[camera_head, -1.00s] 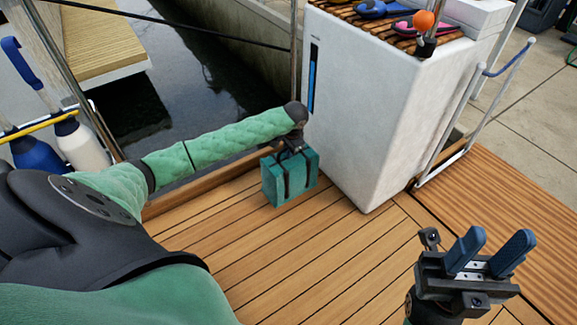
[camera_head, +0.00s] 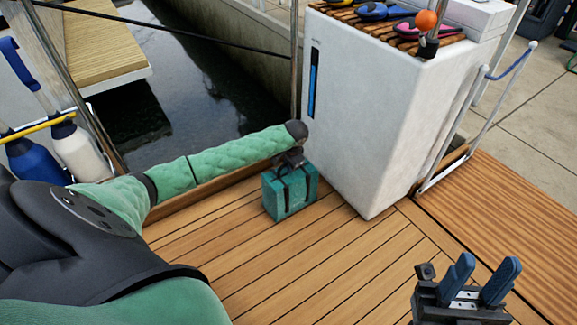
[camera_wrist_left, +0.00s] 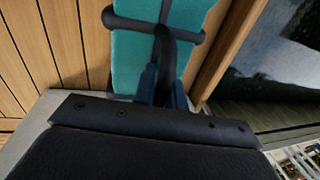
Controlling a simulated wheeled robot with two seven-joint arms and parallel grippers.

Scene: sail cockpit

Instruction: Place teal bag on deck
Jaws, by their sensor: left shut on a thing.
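The teal bag (camera_head: 291,193) with dark straps is upright beside the white cabinet, at or just above the wooden deck (camera_head: 270,262); I cannot tell if its base touches. My left gripper (camera_head: 290,162) is above the bag and shut on its dark handle. In the left wrist view the bag's teal top (camera_wrist_left: 140,62) and the dark handle (camera_wrist_left: 172,50) between the blue fingers (camera_wrist_left: 163,85) show. My right gripper (camera_head: 477,284) is open and empty above the deck at the lower right.
The white cabinet (camera_head: 365,110) stands just right of the bag, with a wooden slatted top holding colourful items. Dark water (camera_head: 190,75) lies beyond the deck edge. The middle of the deck is clear.

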